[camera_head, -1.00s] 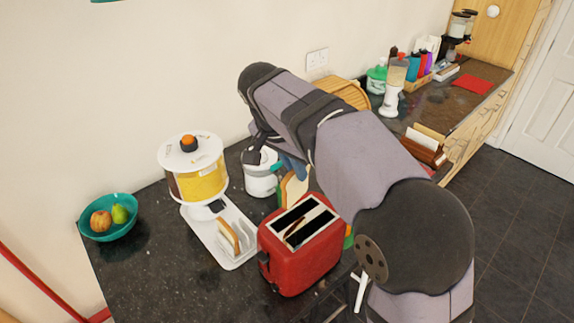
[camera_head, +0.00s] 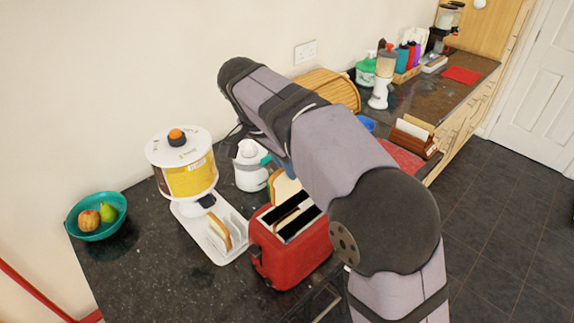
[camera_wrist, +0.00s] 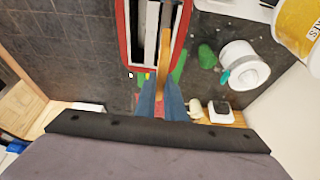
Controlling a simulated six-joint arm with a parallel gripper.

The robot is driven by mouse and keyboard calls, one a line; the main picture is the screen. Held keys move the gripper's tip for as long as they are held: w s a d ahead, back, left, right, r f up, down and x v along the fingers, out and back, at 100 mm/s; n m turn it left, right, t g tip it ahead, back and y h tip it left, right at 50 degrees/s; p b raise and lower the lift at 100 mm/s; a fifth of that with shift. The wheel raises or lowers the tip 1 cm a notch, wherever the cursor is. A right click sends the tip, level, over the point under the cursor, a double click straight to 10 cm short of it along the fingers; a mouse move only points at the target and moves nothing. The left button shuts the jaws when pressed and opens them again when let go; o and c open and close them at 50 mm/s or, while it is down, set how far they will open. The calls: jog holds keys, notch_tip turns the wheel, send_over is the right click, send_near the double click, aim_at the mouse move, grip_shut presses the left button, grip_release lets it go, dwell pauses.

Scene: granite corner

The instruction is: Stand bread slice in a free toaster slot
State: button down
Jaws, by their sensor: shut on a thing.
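The red toaster (camera_head: 280,262) stands on the dark counter with its long black slots (camera_head: 288,218) facing up. It also shows in the wrist view (camera_wrist: 123,40). My gripper (camera_wrist: 164,92), with blue fingers, is shut on a bread slice (camera_wrist: 165,50), seen edge-on above the toaster's slot area. In the head view the held slice (camera_head: 284,188) is upright at the far end of the toaster. My arm hides most of the gripper there. I cannot tell whether the slice's lower edge is inside a slot. Something pale shows between the dark slots.
A wooden bread bin (camera_head: 325,86) stands behind my arm.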

aim_at(289, 197)
jog(key=shift+f+b, duration=3.4)
jog(key=shift+f, duration=1.05)
jog(key=c, duration=1.8)
grip_release()
jog(key=shift+o, duration=0.2)
jog(key=shift+r+p, duration=3.6)
jog(key=shift+r, duration=0.45)
jog(key=shift+d, duration=0.1)
